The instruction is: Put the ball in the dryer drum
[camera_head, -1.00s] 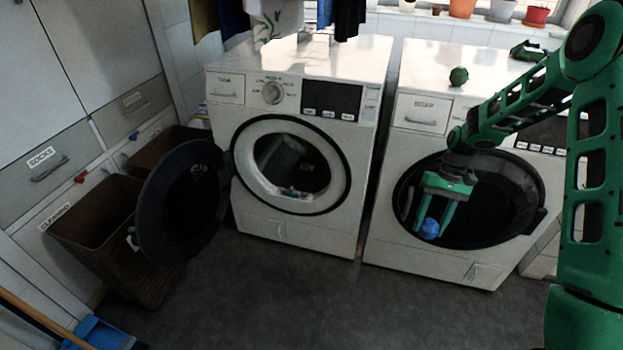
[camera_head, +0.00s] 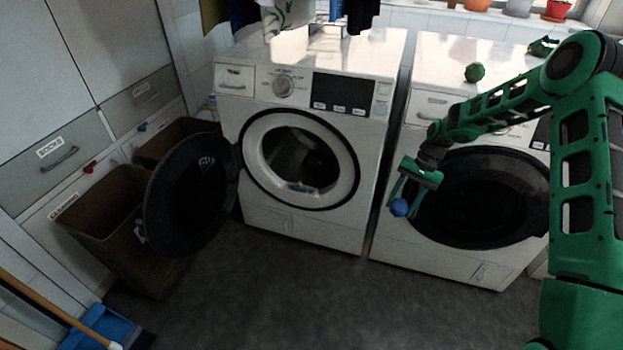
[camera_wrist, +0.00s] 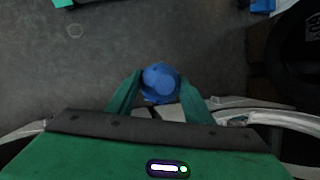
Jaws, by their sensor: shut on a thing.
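My gripper (camera_head: 401,201) is shut on a small blue ball (camera_head: 399,208), held in front of the left edge of the right machine's door. In the wrist view the ball (camera_wrist: 160,82) sits between the two green fingers, with floor beyond it. The left white machine (camera_head: 222,105) has its round dark door (camera_head: 190,195) swung open to the left. Its drum (camera_head: 295,155) is open to view, with a few small items at the bottom. The right white machine (camera_head: 400,235) has a dark round front (camera_head: 485,195), partly behind my arm.
A brown basket (camera_head: 100,215) and another behind it stand left of the open door. A blue dustpan (camera_head: 105,325) lies at lower left. A green round object (camera_head: 474,72) sits on the right machine. Clothes hang above the left machine. The floor ahead is clear.

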